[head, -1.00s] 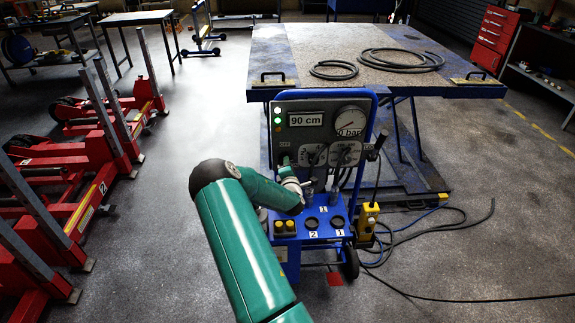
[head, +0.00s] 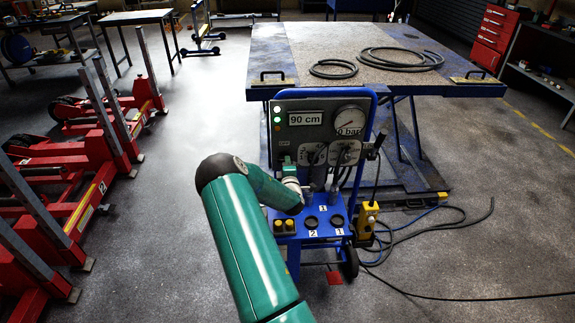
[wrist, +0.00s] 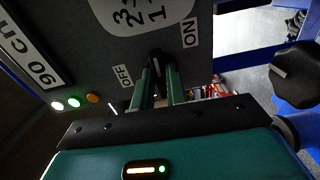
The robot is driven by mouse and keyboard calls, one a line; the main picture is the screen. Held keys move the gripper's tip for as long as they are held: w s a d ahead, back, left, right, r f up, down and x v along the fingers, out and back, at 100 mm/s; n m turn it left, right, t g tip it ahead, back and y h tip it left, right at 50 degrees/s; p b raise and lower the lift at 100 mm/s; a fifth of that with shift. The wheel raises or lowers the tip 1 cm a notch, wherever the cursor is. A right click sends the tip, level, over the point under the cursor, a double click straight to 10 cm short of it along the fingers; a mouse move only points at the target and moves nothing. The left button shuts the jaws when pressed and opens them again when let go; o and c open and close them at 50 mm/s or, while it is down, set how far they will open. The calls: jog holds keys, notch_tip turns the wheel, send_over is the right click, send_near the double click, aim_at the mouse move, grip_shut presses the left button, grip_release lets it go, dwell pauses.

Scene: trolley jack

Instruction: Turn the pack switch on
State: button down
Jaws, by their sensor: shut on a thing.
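The pack switch (wrist: 155,62) is a small dark knob with a white mark on the grey panel (wrist: 120,70) in the wrist view. The OFF label (wrist: 121,76) is to its left and the ON label (wrist: 191,29) is to its upper right. My gripper (wrist: 159,80) is shut on the switch, one green finger on each side. The white mark points up between the two labels, on neither clearly. In the head view the grey panel (head: 300,140) stands on a blue trolley, and my forearm and wrist hide most of the gripper and switch.
A display (head: 305,119) reads 90 cm beside a pressure gauge (head: 349,120). White, green and orange lamps (wrist: 74,102) show near the gripper. A black knob (wrist: 295,75) is at the right. Red jacks (head: 90,180) stand left; cables (head: 430,230) lie on the floor at right.

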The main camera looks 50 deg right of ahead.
jog(key=c, duration=1.4)
grip_release()
jog(key=shift+s+a, duration=0.1)
jog(key=v, duration=1.3)
jog(key=shift+s+a, duration=0.2)
jog(key=shift+s, duration=0.05)
